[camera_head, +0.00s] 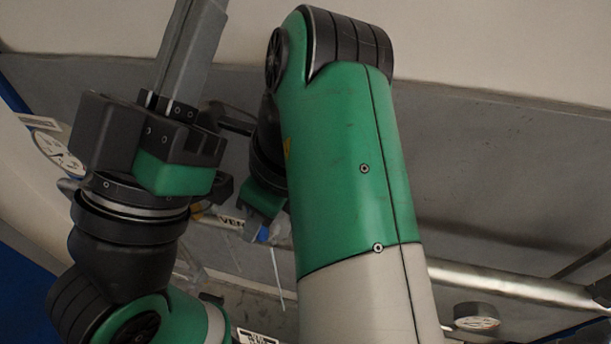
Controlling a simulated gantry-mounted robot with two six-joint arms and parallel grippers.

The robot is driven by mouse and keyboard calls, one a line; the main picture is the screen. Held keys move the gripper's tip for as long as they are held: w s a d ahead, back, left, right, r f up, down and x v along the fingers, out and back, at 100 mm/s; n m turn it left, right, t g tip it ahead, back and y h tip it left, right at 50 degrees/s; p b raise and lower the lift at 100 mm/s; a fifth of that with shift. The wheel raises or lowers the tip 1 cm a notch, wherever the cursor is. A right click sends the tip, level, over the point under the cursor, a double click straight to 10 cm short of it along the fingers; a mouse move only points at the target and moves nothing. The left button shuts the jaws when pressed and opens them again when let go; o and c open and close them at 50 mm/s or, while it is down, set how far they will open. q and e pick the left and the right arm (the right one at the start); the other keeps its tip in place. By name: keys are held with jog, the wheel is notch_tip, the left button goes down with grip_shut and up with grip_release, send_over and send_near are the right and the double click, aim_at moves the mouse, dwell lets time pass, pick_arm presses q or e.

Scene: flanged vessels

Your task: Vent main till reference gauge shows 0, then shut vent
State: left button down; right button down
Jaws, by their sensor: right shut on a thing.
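My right gripper (262,222) is mostly hidden behind my large green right arm. It is shut at a small blue part (263,235), which may be a vent handle, beside a pipe label (232,221) whose text is only partly visible. My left gripper (188,55) points up at the upper left, away from the blue part. Its tips run to the top edge, so its opening is unclear. A white dial gauge (58,152) shows at the far left. Another gauge (477,322) shows at the lower right. Neither reading is legible, and which is the reference gauge is unclear.
A metal pipe (520,285) crosses the right side near the lower-right gauge. A small white tag (38,122) is above the left gauge, and another label (258,338) is at the bottom edge. My two arms are close together and hide much of the middle.

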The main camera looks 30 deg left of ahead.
dwell(0.3)
jog(key=c, duration=0.7)
grip_release()
jog(key=shift+o, duration=0.2)
